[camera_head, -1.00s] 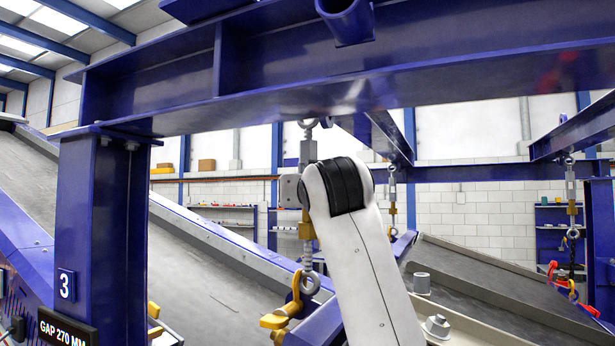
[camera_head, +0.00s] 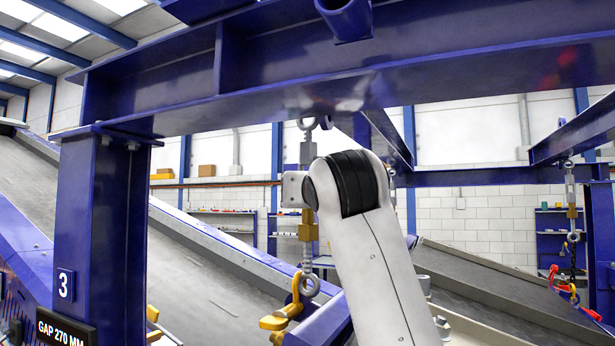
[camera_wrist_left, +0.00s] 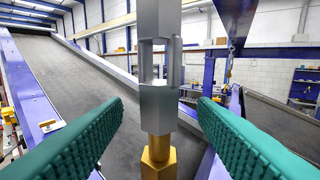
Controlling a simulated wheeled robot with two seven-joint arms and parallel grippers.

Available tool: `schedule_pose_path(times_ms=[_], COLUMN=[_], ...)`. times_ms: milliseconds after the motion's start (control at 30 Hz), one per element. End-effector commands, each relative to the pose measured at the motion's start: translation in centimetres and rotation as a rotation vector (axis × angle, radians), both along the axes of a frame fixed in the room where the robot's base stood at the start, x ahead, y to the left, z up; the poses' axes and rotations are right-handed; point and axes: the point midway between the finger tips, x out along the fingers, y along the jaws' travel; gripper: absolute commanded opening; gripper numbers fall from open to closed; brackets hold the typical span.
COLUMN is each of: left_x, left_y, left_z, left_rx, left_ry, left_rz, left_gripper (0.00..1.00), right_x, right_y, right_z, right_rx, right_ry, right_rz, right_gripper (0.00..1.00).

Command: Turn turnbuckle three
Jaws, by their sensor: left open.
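Turnbuckle three (camera_head: 307,153) hangs upright from an eye under the blue beam, near the post (camera_head: 105,230) marked 3. It has a grey open-framed body, a brass nut (camera_head: 308,228) below it and a lower eye on a yellow shackle (camera_head: 281,319). My white left arm stands just right of it and covers part of that side. In the left wrist view my left gripper (camera_wrist_left: 158,105) is open, its green ribbed fingers apart on either side of the turnbuckle body (camera_wrist_left: 158,105). Neither finger appears to touch it. My right gripper is in neither view.
The heavy blue beam (camera_head: 400,80) spans overhead, close above my arm. A sloping conveyor (camera_head: 210,275) runs behind the turnbuckle. A display (camera_head: 66,330) at lower left reads GAP 270 MM. Another turnbuckle (camera_head: 571,210) hangs at the far right.

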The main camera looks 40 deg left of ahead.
Motion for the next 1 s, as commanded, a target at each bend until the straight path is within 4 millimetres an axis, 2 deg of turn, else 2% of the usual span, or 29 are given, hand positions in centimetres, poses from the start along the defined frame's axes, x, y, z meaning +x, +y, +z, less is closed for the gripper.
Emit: schedule_pose_path(times_ms=[500, 900, 933, 1000], left_x=[-2.5, -3.0, -3.0, -3.0], left_y=[-2.7, -3.2, -3.2, -3.2], left_z=[-0.1, 0.0, 0.0, 0.0], left_rx=[0.001, -0.001, -0.001, -0.001], left_ry=[-0.001, 0.000, 0.000, 0.000], left_rz=[0.000, 0.000, 0.000, 0.000], left_gripper=[0.53, 0.53, 0.54, 0.66], right_x=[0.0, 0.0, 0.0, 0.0], right_y=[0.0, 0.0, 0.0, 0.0], right_z=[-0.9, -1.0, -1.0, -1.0], right_rx=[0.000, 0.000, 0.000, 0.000], right_ry=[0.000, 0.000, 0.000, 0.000], right_rz=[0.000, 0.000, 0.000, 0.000], right_gripper=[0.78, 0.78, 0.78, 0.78])
